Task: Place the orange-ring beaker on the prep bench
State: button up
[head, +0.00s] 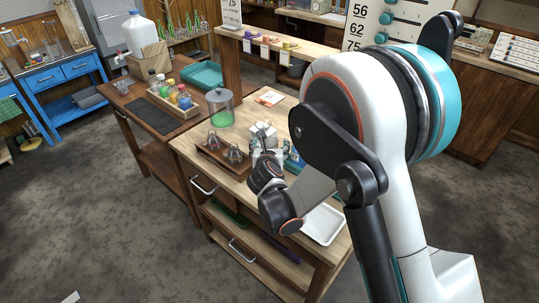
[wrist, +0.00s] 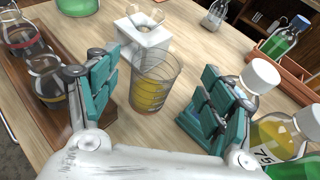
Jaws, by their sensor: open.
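A clear glass beaker (wrist: 155,82) with amber-yellow colour in its lower part stands upright on the light wooden bench (head: 187,150) in the wrist view. I cannot make out a separate orange ring on it. My gripper (wrist: 157,97) is open, with one teal-padded finger on each side of the beaker and gaps on both sides. In the head view my gripper (head: 266,160) is low over the bench and the beaker is hidden or too small to tell. No label shows which bench is the prep bench.
A white block (wrist: 143,35) stands right behind the beaker. Ringed flasks (wrist: 48,80) sit in a wooden tray at left. White-capped bottles (wrist: 262,76) crowd the right finger. A dark-topped table (head: 154,115) at left holds a bottle rack and a partly clear black mat.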

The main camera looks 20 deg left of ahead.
aim_at(270, 138)
jog(key=shift+a+b+x, duration=0.1)
jog(key=shift+b+x, duration=0.4)
jog(key=shift+x, duration=0.85)
jog(key=shift+a+b+x, duration=0.15)
jog(key=shift+b+x, duration=0.3)
jog(key=shift+x, duration=0.85)
jog(key=shift+r, duration=0.15)
jog(key=c, duration=1.7)
jog(key=shift+r, duration=0.1)
jog(key=shift+c, duration=0.2)
